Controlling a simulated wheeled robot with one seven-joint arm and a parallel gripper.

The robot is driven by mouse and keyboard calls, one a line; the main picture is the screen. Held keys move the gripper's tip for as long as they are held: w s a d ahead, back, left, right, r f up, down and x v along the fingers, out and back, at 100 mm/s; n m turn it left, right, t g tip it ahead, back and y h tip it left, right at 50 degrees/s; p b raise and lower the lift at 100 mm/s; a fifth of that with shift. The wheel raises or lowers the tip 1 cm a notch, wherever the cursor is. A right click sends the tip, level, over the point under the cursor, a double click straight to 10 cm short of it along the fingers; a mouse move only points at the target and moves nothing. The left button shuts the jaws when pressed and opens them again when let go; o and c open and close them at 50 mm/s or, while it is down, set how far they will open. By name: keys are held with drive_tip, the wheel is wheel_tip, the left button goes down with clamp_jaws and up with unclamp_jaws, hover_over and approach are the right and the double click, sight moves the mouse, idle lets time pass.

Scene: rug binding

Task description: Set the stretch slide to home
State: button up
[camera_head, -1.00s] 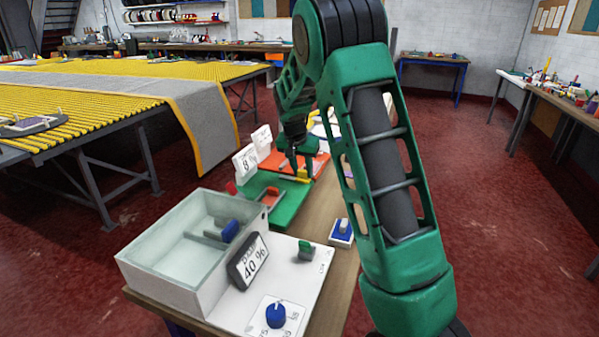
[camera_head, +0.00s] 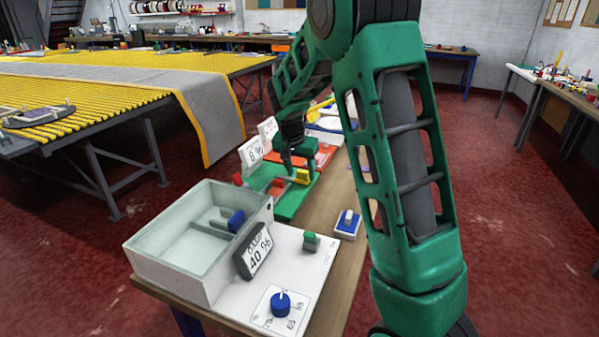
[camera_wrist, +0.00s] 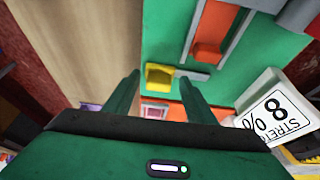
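The green stretch board (camera_head: 288,208) lies on the bench, with a white sign reading 8 % (camera_head: 251,153) beside it. The wrist view shows this sign (camera_wrist: 277,117) with the word STRETCH. An orange-red block (camera_wrist: 209,42) sits in a grey rail on the board; it also shows in the head view (camera_head: 279,183). A yellow handle (camera_wrist: 160,75) with a grey lever is at the board's edge. My gripper (camera_wrist: 160,88) is open and empty above the board, its two green fingers apart near the yellow handle. Whether they touch it I cannot tell.
A white station with a glass-walled tank (camera_head: 170,250), a 40 % display (camera_head: 255,250) and a blue knob (camera_head: 280,303) stands at the near end. A small blue-and-white switch (camera_head: 347,224) is to the right. An orange board (camera_head: 325,155) lies beyond. Red floor is free at right.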

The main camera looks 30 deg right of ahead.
drive_tip(key=shift+d, duration=0.1)
drive_tip(key=shift+r, duration=0.2)
drive_tip(key=v, duration=1)
drive_tip(key=s+f+n+g+y, duration=0.1)
drive_tip(key=s+f+n, duration=0.1)
drive_tip(key=s, duration=1.7)
drive_tip(key=s+f+n+g+y, duration=0.1)
drive_tip(key=s+f+n+y, duration=0.1)
drive_tip(key=s, duration=1.8)
drive_tip(key=shift+s+g+y, duration=0.25)
drive_tip(key=shift+g+y, duration=0.05)
drive_tip(key=shift+g, duration=0.1)
